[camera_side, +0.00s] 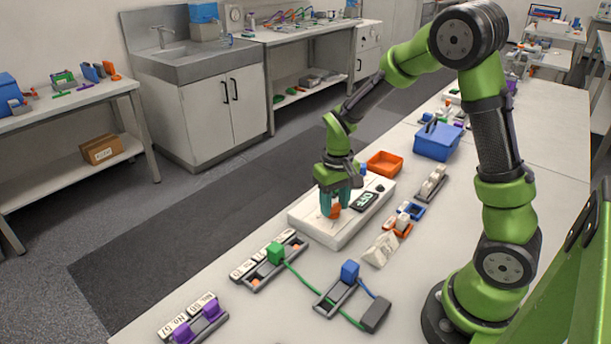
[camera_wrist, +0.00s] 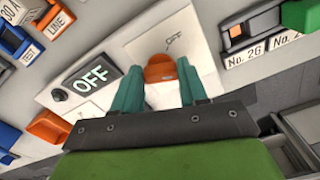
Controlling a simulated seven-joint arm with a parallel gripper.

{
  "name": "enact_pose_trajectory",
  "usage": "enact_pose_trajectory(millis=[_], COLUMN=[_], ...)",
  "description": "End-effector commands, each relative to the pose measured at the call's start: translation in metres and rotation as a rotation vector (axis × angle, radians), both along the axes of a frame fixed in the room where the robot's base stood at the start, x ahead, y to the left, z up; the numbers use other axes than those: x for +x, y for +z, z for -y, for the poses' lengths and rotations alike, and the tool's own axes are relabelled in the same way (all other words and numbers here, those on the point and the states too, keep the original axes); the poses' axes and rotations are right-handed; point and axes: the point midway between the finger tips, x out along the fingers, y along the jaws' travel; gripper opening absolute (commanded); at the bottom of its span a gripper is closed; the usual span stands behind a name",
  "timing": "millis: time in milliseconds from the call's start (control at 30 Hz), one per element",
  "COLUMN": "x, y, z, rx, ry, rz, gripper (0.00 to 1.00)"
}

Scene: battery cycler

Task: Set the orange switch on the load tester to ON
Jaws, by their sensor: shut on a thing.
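The load tester (camera_side: 318,228) is a white flat box on the table; its top also shows in the wrist view (camera_wrist: 127,52). Its dark display (camera_wrist: 88,77) reads OFF and also shows in the side view (camera_side: 365,201). The orange switch (camera_wrist: 159,68) stands on the tester's top, and its lower part shows in the side view (camera_side: 335,212). My gripper (camera_wrist: 160,80) has two teal fingers, one on each side of the orange switch, and is shut on it. In the side view my gripper (camera_side: 335,202) points down over the tester and hides part of the switch.
An orange tray (camera_side: 385,163) and a blue bin (camera_side: 438,141) stand behind the tester. A blue block in a grey holder (camera_side: 349,272) with a cable and a green block (camera_side: 275,252) sit in front. A dark knob (camera_wrist: 58,95) is beside the display.

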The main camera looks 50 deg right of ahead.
Motion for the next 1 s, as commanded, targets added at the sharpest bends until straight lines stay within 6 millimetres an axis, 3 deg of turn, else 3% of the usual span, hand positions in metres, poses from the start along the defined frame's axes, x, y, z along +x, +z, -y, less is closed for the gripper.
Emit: enact_pose_trajectory(millis=[400, 733, 767, 900, 1000], x=[0.0011, 0.0012, 0.0012, 0.0011, 0.0011], y=[0.0005, 0.0007, 0.0007, 0.0006, 0.0005], z=[-0.0014, -0.0012, -0.0012, -0.0012, -0.0012], rx=[0.000, 0.001, 0.001, 0.001, 0.001], ry=[-0.341, -0.370, -0.370, -0.368, -0.366], rz=[0.000, 0.001, 0.001, 0.001, 0.001], gripper=[0.12, 0.12, 0.46, 0.67, 0.68])
